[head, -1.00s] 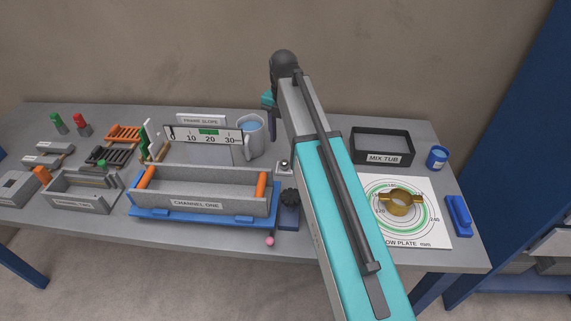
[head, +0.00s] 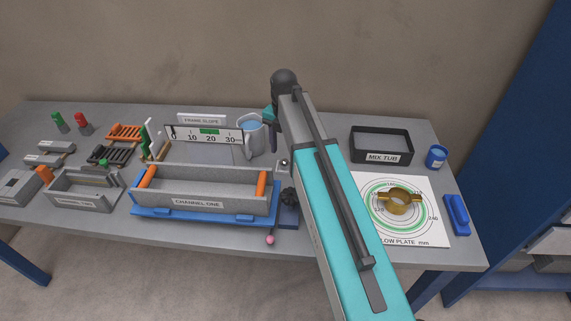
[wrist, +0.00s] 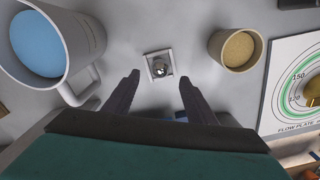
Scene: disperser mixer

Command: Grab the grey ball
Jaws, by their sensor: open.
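The grey ball (head: 284,162) is small and shiny and sits on a small pale square holder on the table, right of the channel tray's back corner. In the wrist view the ball (wrist: 158,69) lies in its square holder, ahead of and between the two fingertips. My gripper (wrist: 159,80) is open and empty, with its dark fingers apart and pointing towards the ball. In the head view my gripper (head: 272,142) is above the table just behind the ball, partly hidden by my arm.
A jug of blue liquid (wrist: 40,42) stands close on the left, and a cup of tan grains (wrist: 238,48) on the right. The flow plate (head: 430,215) with a brass ring lies right of my arm. The channel one box (head: 200,203) is to the left.

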